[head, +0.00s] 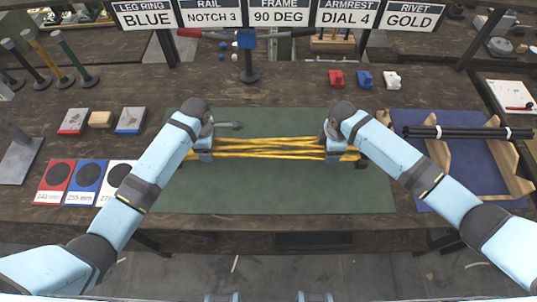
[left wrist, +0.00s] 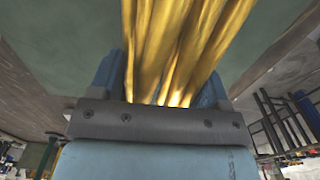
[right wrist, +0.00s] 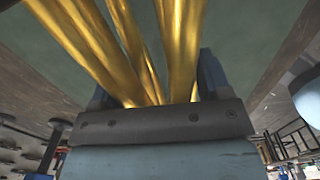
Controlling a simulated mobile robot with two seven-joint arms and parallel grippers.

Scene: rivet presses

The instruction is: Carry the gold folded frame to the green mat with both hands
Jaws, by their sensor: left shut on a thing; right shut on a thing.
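The gold folded frame (head: 268,148) is a bundle of long gold tubes lying left to right over the green mat (head: 280,195) in the head view. My left gripper (head: 203,150) is shut on its left end, and my right gripper (head: 338,150) is shut on its right end. The gold tubes run between the fingers in the left wrist view (left wrist: 180,50) and in the right wrist view (right wrist: 120,50). The frame looks level. I cannot tell whether it touches the mat or hangs just above it. The grippers hide parts of both ends.
Right of the mat, black rods (head: 465,132) lie on wooden cradles over a blue mat (head: 468,165). Red, blue and white discs cards (head: 88,180) and small blocks (head: 100,119) are at left. A grey tool (head: 228,125) shows behind my left gripper. Small coloured parts (head: 364,80) stand behind the mat.

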